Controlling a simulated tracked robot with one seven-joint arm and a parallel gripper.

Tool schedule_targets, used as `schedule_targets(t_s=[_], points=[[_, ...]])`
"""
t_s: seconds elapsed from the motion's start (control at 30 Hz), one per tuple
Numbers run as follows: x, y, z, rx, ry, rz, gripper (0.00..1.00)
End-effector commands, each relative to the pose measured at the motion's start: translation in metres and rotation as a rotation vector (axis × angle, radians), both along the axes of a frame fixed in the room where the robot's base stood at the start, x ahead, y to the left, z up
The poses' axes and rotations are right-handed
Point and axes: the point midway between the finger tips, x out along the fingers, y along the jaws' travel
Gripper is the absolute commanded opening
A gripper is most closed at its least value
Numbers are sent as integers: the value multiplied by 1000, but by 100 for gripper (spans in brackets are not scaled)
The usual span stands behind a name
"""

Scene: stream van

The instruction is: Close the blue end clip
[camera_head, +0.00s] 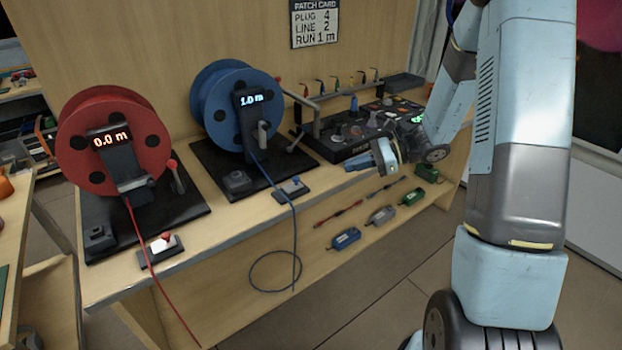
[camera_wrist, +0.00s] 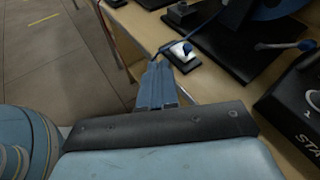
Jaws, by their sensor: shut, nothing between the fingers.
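The blue end clip (camera_head: 292,188) is a small dark block with a blue knob at the front edge of the bench, below the blue reel (camera_head: 235,105). The blue line (camera_head: 272,185) runs from the reel to the clip and hangs in a loop below the edge. In the wrist view the clip (camera_wrist: 184,54) shows a white plate and blue knob just beyond my fingertips. My gripper (camera_head: 350,164) is shut and empty, to the right of the clip in the head view. It points at the clip in the wrist view (camera_wrist: 158,68), apparently apart from it.
A red reel (camera_head: 115,140) reading 0.0 m stands left, with its red-knobbed clip (camera_head: 160,247) at the edge. A dark control panel (camera_head: 365,130) stands behind my gripper. A patch card (camera_head: 315,23) hangs on the wall.

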Motion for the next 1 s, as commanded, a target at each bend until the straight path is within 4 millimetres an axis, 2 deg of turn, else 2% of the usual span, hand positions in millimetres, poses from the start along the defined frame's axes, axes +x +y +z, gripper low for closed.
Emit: schedule_targets(t_s=[0.03,0.2,0.33,0.5,0.67,1.0], points=[[7,-2,-14,31,37,-37,0],[27,-9,-44,110,116,-139,0],[35,-13,-58,142,149,-184,0],[39,-10,-64,156,162,-202,0],[42,8,-67,156,162,-199,0],[53,66,-79,156,162,-199,0]])
